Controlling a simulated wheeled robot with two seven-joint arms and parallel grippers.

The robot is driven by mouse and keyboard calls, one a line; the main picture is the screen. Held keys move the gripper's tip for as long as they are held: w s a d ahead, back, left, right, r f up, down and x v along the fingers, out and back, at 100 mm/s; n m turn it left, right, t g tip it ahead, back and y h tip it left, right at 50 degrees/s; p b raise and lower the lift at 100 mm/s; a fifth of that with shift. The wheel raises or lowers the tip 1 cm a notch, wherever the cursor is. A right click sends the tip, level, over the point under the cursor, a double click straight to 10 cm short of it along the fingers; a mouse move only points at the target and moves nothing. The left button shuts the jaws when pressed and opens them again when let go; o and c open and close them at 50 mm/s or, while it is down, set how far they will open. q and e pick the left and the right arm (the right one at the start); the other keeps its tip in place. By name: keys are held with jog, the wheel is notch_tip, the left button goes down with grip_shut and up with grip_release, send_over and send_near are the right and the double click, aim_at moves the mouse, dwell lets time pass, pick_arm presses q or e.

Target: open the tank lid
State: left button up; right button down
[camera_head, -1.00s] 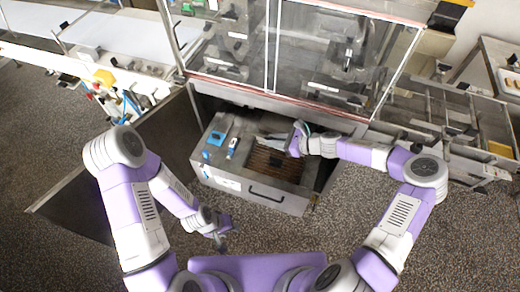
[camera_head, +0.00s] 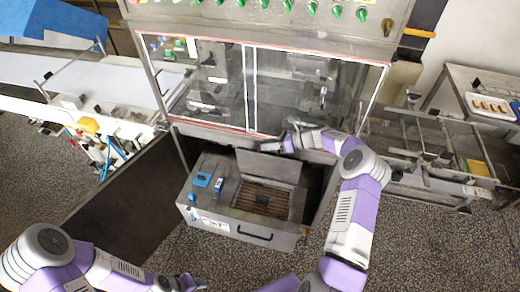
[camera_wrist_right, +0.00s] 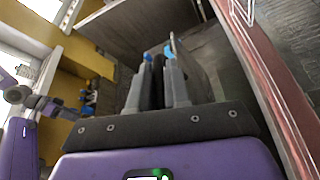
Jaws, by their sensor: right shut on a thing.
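The grey tank (camera_head: 262,232) stands on the floor below the machine. Its lid (camera_head: 268,166) is raised and leans back at the rear of the opening, with its flat face showing in the head view. Inside the opening a brown slatted grid (camera_head: 263,199) shows. My right gripper (camera_head: 273,147) is at the lid's upper edge, shut on the lid. The right wrist view shows its two fingers (camera_wrist_right: 165,75) close together, with blue at the tips; the exact contact is hard to see. My left gripper (camera_head: 187,283) is low at the picture's bottom edge, too cut off to read.
The machine's glazed front (camera_head: 250,90) rises right behind the lid and close to my right arm. A blue block (camera_head: 202,180) sits on the tank's top left. A dark panel (camera_head: 125,200) stands to the left. Speckled floor in front is free.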

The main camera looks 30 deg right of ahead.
jog(key=shift+d+f, duration=0.1)
jog(key=shift+f, duration=0.05)
jog(key=c, duration=1.2)
grip_release()
jog(key=shift+o, duration=0.2)
notch_tip(320, 180, up, 10)
jog(key=shift+r, duration=0.1)
